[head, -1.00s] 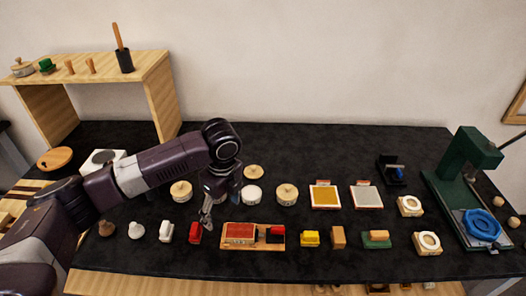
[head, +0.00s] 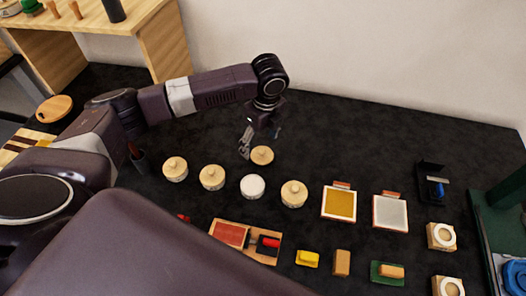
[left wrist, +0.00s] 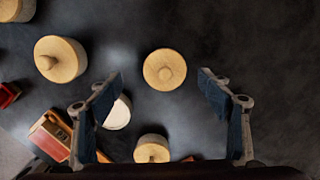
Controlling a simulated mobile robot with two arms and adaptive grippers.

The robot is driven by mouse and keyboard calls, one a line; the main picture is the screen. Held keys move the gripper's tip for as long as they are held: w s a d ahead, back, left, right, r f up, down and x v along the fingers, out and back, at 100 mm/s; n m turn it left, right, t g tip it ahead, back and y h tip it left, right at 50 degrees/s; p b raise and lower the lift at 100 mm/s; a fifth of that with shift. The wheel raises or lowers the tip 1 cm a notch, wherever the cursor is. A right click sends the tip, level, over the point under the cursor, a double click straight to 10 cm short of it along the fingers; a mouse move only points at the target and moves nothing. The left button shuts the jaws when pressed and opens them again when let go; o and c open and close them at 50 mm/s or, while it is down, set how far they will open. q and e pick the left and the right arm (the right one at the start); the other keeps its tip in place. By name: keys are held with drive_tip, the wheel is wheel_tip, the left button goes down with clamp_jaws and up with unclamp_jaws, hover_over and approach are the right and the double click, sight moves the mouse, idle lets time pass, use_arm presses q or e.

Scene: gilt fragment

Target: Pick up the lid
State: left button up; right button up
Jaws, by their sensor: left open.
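A round pale wooden lid (head: 262,155) with a small knob lies by itself on the black tabletop, behind the row of round pots. In the left wrist view the lid (left wrist: 165,68) shows from above, between the fingertips in the picture. My left gripper (head: 261,138) is open and empty, pointing down at the lid. Its two spread fingers also show in the left wrist view (left wrist: 161,76). I cannot tell the exact height of the fingertips above the lid. My right gripper is not in view.
A white-topped pot (head: 252,187) and lidded pots (head: 294,194) (head: 212,177) (head: 175,169) stand in front of the lid. A yellow pad (head: 339,204) and a grey pad (head: 390,212) lie to the right. The tabletop behind the lid is clear.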

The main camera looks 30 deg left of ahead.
sight(262, 150)
use_arm(q)
drive_tip(key=f, duration=0.1)
drive_tip(key=f+p, duration=0.1)
drive_tip(key=f, duration=0.2)
drive_tip(key=shift+w+d, duration=0.2)
drive_tip(key=shift+w, duration=0.15)
drive_tip(key=shift+f, duration=0.45)
drive_tip(key=shift+a, duration=0.1)
drive_tip(key=c, duration=1)
drive_tip(key=shift+r, duration=0.15)
